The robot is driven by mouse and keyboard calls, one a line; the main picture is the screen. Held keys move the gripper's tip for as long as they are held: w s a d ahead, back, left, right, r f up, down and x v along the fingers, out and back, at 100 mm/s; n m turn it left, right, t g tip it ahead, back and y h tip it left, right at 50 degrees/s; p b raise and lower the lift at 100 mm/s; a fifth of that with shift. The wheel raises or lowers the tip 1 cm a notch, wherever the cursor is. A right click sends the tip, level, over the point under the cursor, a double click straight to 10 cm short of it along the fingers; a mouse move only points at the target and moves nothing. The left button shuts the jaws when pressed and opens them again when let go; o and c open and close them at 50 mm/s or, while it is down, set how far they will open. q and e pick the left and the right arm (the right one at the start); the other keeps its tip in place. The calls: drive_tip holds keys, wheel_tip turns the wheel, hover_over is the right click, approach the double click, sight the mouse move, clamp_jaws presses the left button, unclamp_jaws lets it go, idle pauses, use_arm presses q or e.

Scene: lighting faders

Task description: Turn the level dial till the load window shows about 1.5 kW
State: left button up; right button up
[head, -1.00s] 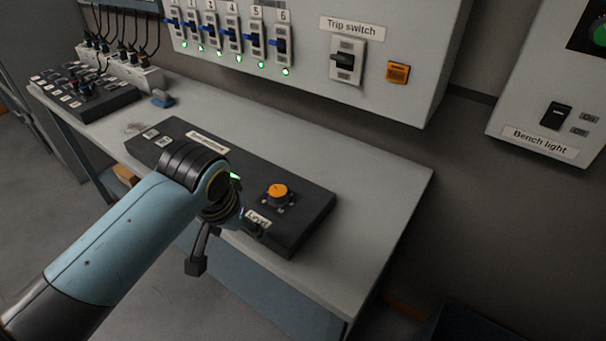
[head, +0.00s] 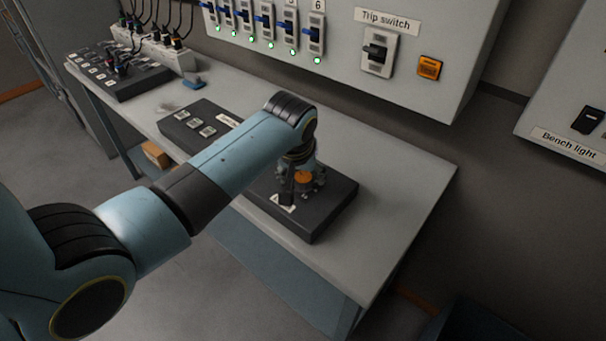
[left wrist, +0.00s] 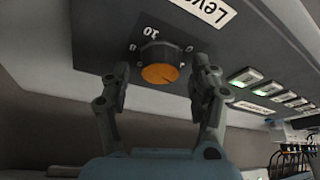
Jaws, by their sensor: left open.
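The level dial (head: 304,179) is a dark knob with an orange top on the black console (head: 335,208) at the bench front. It also shows in the left wrist view (left wrist: 160,74), with scale marks including 10 and 8 around it and the Level label (left wrist: 205,10) beside it. My left gripper (left wrist: 160,80) is open, with one finger on each side of the dial; I cannot tell whether they touch it. In the head view my left gripper (head: 303,182) points down over the dial. I cannot make out the load window; my arm covers the console's middle. My right gripper is out of view.
The bench (head: 400,180) is clear right of the console. Behind stands a wall cabinet with the trip switch (head: 377,53), an orange button (head: 429,67) and several blue-handled breakers with green lamps. A smaller control box (head: 130,82) sits at the far left.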

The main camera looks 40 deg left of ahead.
use_arm(q)
drive_tip(key=shift+w+f, duration=0.1)
drive_tip(key=shift+f, duration=0.1)
drive_tip(key=shift+c, duration=0.3)
drive_tip(key=c, duration=1.1)
drive_tip(key=shift+a, duration=0.1)
